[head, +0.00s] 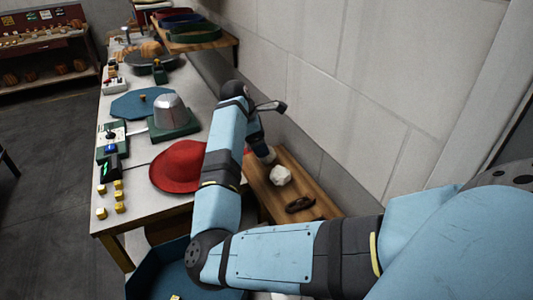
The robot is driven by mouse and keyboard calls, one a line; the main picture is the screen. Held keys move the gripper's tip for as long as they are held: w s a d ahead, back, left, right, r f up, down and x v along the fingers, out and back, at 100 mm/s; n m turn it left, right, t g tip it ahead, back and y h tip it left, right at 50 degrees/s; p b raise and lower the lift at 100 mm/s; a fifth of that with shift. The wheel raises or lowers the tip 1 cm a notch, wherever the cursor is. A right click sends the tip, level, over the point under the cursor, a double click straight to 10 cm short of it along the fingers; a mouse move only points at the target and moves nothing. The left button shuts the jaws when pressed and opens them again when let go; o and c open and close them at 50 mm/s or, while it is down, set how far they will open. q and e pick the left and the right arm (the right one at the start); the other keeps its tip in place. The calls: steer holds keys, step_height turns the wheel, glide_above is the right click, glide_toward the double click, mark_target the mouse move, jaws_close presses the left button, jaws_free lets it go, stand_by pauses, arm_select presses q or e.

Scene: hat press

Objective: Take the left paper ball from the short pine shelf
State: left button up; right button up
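The short pine shelf (265,192) runs along the wall, right of the white table. A crumpled white paper ball (281,176) sits on it in plain view. Another pale paper ball (267,155) lies farther back and to the left, partly hidden by my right gripper. My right arm comes in from the right and bends over the table's edge. Its gripper (262,145) points down at the farther ball, close to it or touching. The fingertips are too small and covered to show whether they are open or shut. My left gripper is not in view.
A dark brown object (299,204) lies at the shelf's near end. A red hat (178,167) and a metal hat form on a green base (174,122) stand on the table (140,205). A blue bin (150,280) is below. The wall (345,120) closes off the right.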

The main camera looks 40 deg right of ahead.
steer(key=p+x, duration=0.2)
steer(key=x, duration=0.2)
steer(key=shift+s+f, duration=0.1)
steer(key=shift+s, duration=0.05)
steer(key=shift+d+f, duration=0.1)
steer(key=shift+f, duration=0.45)
steer(key=c, duration=1)
